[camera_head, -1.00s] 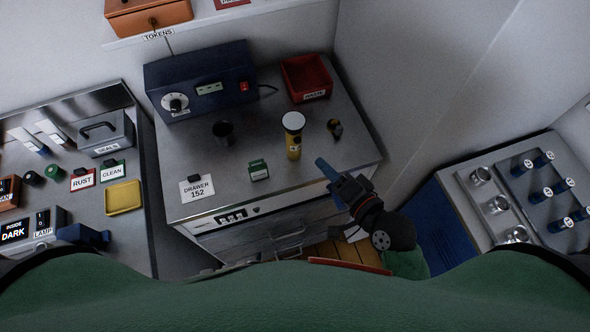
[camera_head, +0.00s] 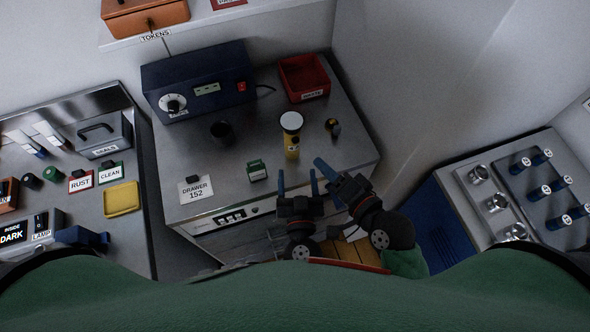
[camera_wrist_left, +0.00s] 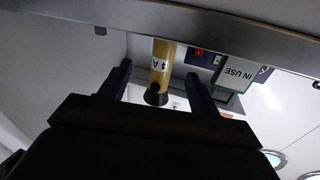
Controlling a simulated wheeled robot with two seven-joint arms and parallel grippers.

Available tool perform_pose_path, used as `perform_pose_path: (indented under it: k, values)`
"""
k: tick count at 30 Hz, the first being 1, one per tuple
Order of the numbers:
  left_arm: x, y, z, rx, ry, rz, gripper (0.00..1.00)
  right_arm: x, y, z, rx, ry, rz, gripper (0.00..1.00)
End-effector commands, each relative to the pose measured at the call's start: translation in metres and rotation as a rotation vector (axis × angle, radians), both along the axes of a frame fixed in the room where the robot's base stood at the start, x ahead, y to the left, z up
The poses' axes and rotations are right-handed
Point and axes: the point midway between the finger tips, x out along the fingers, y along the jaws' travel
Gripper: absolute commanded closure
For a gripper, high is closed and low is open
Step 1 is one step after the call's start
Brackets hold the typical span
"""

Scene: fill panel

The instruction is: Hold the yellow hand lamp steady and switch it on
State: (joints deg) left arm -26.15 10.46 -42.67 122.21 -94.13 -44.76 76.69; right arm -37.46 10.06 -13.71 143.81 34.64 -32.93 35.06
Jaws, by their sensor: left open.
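The yellow hand lamp (camera_head: 291,145) stands upright on the grey bench top, its round white face with a dark rim pointing up. It also shows in the left wrist view (camera_wrist_left: 161,62), where the picture is upside down. My left gripper (camera_head: 297,172) is open and empty in front of the bench's front edge, short of the lamp. In the left wrist view the lamp appears between its fingers (camera_wrist_left: 157,82), beyond them. My right gripper (camera_head: 320,164) is just to its right, apart from the lamp; its jaw opening is unclear.
A small green-framed card holder (camera_head: 257,171) stands left of the lamp, and a small dark and yellow object (camera_head: 333,127) right of it. A dark cup (camera_head: 222,132), red tray (camera_head: 305,78) and blue instrument box (camera_head: 200,82) stand behind. The drawer card (camera_head: 195,189) lies front left.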

Motion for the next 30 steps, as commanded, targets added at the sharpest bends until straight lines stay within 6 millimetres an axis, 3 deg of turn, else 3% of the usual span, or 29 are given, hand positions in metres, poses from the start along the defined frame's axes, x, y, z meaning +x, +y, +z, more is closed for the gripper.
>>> perform_pose_path:
  k: [6,21,30]
  values:
    - [0.025,0.006,0.005,-0.083,-0.010,0.027,0.38,0.000,0.000,0.000,0.000,0.000,0.000,0.64]
    - [0.085,0.011,0.005,-0.082,-0.010,0.027,0.38,0.000,0.000,0.000,0.000,0.000,0.000,0.64]
    - [0.098,0.012,0.005,-0.082,-0.009,0.027,0.38,0.000,0.000,0.000,0.000,0.000,0.000,0.64]
